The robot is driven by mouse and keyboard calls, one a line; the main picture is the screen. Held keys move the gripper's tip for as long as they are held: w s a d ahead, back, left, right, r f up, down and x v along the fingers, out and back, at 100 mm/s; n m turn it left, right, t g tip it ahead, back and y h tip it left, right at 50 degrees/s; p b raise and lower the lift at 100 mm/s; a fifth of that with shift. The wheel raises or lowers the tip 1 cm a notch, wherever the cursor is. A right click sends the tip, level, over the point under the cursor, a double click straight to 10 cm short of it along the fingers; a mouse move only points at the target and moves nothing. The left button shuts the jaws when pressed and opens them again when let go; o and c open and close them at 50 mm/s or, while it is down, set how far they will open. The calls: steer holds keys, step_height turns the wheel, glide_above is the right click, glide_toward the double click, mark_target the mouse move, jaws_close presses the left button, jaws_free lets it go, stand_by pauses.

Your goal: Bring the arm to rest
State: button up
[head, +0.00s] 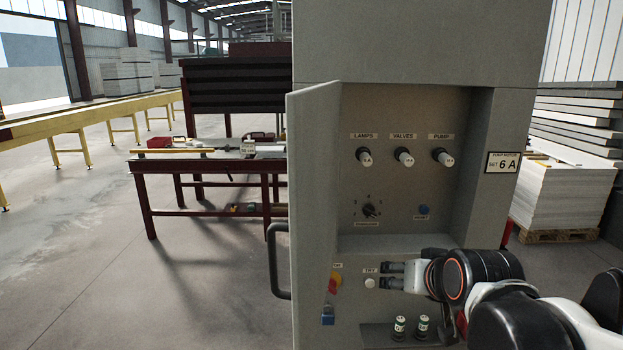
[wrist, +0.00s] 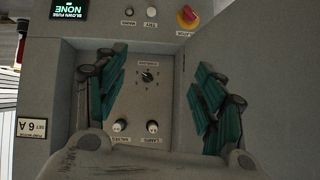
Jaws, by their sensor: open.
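My gripper (head: 384,275) is in front of the lower part of a grey control cabinet (head: 420,40), just right of a white test button (head: 369,283), pointing left. Its distance from the panel is unclear. In the wrist view my gripper (wrist: 160,95) has its teal-padded fingers spread wide with nothing held between them. The panel behind them appears upside down, with a rotary knob (wrist: 147,76) between the fingers. My arm extends to the lower right and hides part of the cabinet's lower right.
The cabinet door (head: 312,200) stands open on the left, with a dark handle (head: 278,262). Fuse holders (head: 403,157) line the upper panel. Two small fuses (head: 399,327) stand below the gripper. A red-framed table (head: 160,165) and yellow conveyor (head: 80,117) are further left. The left floor is clear.

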steer(key=s+d+f+n+g, duration=0.1)
steer(key=s+f+g, duration=0.2)
steer(key=s, duration=1.3)
step_height(320, 180, down, 2)
steer(key=shift+s+f+h, duration=0.1)
steer(key=shift+s+h, duration=0.2)
steer(key=shift+h, duration=0.1)
steer(key=shift+d, duration=0.1)
steer(key=shift+c, duration=0.5)
